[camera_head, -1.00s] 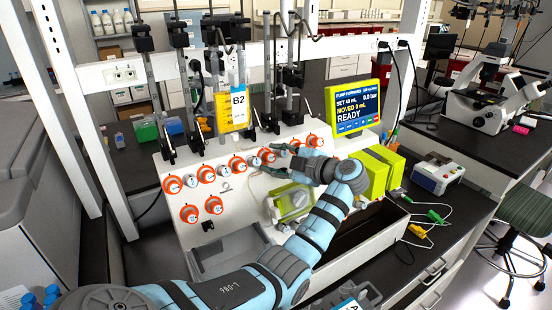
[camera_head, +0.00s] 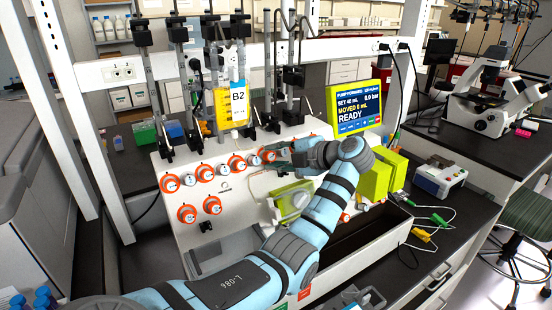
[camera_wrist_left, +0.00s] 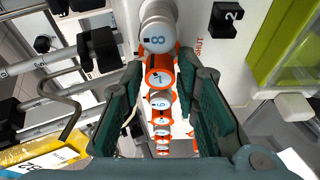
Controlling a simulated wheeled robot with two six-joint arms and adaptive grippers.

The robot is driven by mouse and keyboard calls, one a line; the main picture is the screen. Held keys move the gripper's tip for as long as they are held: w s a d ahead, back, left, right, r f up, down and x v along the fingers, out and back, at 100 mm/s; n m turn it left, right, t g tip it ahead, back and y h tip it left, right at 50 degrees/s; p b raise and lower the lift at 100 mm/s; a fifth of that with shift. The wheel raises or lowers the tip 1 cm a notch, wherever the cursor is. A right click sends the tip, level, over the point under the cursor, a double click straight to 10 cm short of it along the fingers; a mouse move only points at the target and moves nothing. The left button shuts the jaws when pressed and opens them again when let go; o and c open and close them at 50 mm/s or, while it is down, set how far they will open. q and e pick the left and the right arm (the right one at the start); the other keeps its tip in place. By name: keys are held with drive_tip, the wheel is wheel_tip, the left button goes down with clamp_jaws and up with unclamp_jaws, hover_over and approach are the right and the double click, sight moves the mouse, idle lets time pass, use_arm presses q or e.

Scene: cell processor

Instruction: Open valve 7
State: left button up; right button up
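Valve 7 (camera_wrist_left: 158,78) is a round knob with an orange rim and a pale face marked 7, in a row of knobs in the left wrist view. It lies between the two spread fingers of my left gripper (camera_wrist_left: 162,100), with no clear contact. Valve 8 (camera_wrist_left: 157,38), a pale knob, is just above it in that view, and valve 6 (camera_wrist_left: 160,101) just below. In the head view my left gripper (camera_head: 271,157) is at the upper knob row on the white panel (camera_head: 240,205), hiding part of it. My right gripper is not in view.
A pump screen (camera_head: 354,106) reading READY stands right of the knobs. A bag labelled B2 (camera_head: 238,104) hangs above the row among metal rods. A green-framed part (camera_head: 292,199) sits below my left wrist. A black bench (camera_head: 455,225) holds cables at right.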

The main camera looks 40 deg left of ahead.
use_arm(q)
drive_tip(key=shift+o, duration=0.7)
drive_tip(key=shift+w, duration=0.15)
drive_tip(key=v, duration=1.2)
drive_tip(key=shift+f, duration=0.15)
